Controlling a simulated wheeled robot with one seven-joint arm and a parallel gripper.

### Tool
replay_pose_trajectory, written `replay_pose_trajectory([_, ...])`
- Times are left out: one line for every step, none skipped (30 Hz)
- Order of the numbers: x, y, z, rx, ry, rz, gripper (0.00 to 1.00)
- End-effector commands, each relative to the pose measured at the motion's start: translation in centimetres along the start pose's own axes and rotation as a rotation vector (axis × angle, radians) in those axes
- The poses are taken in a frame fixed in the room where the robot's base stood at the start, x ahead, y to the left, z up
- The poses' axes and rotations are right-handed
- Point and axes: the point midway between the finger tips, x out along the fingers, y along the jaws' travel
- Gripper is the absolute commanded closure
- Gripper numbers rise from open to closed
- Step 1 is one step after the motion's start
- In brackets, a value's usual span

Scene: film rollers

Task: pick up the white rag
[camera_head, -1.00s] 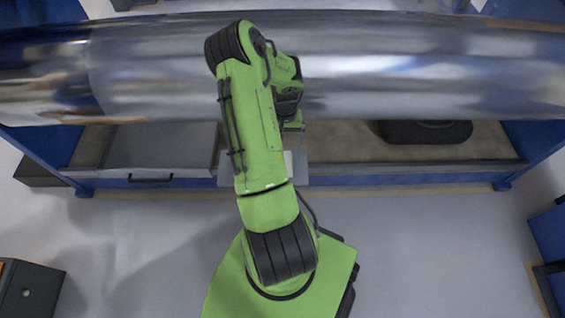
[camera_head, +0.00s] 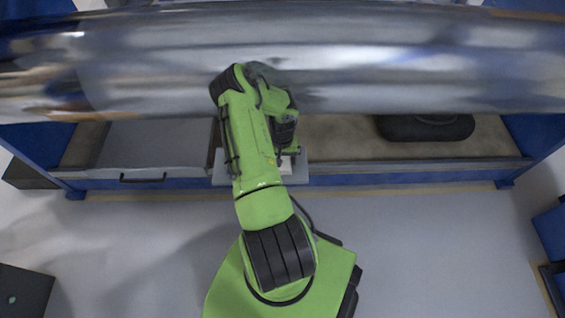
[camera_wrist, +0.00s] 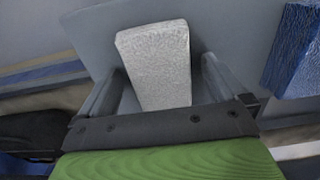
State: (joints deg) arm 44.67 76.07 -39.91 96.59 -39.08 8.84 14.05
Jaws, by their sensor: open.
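The white rag (camera_wrist: 155,62) shows in the wrist view as a pale, textured, folded block. It lies on a grey flat surface (camera_wrist: 90,30). My gripper (camera_wrist: 160,75) is open, with one finger on the left and one on the right of the rag. I cannot tell whether the fingers touch it. In the head view my arm reaches over a small grey plate (camera_head: 220,181) at the bench's front edge. A small bit of the white rag (camera_head: 286,168) shows there; my arm hides most of it.
A large shiny metal roller (camera_head: 400,65) spans the blue-framed bench behind my arm. A blue block (camera_wrist: 292,50) is at the wrist view's right. The front floor is clear.

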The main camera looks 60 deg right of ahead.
Motion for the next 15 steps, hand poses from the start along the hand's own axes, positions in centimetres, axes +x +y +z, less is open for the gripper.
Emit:
replay_pose_trajectory([-0.13,0.0,-0.03,0.0,0.001,0.0,0.01])
replay_pose_trajectory([-0.15,0.0,-0.03,0.0,0.001,0.0,0.01])
replay_pose_trajectory([-0.17,0.0,-0.03,0.0,0.001,0.0,0.01])
replay_pose_trajectory([-0.18,0.01,-0.02,0.0,0.001,0.0,0.04])
replay_pose_trajectory([-0.18,0.01,-0.02,0.0,0.0,0.0,0.09])
replay_pose_trajectory([-0.19,0.01,-0.02,0.0,0.0,0.0,0.15])
replay_pose_trajectory([-0.19,0.01,-0.02,0.0,0.0,0.0,0.19])
replay_pose_trajectory([-0.19,0.01,-0.02,0.0,0.0,0.0,0.24])
replay_pose_trajectory([-0.19,0.01,-0.01,0.0,0.0,0.0,0.3])
replay_pose_trajectory([-0.19,0.01,-0.01,0.0,0.0,0.0,0.35])
replay_pose_trajectory([-0.19,0.01,-0.01,0.0,0.0,0.0,0.39])
replay_pose_trajectory([-0.19,0.01,-0.01,0.0,0.0,0.0,0.45])
replay_pose_trajectory([-0.2,0.01,-0.01,0.0,0.0,0.0,0.5])
replay_pose_trajectory([-0.2,0.01,-0.01,0.0,0.0,0.0,0.55])
replay_pose_trajectory([-0.2,0.01,-0.02,0.0,0.0,0.0,0.56])
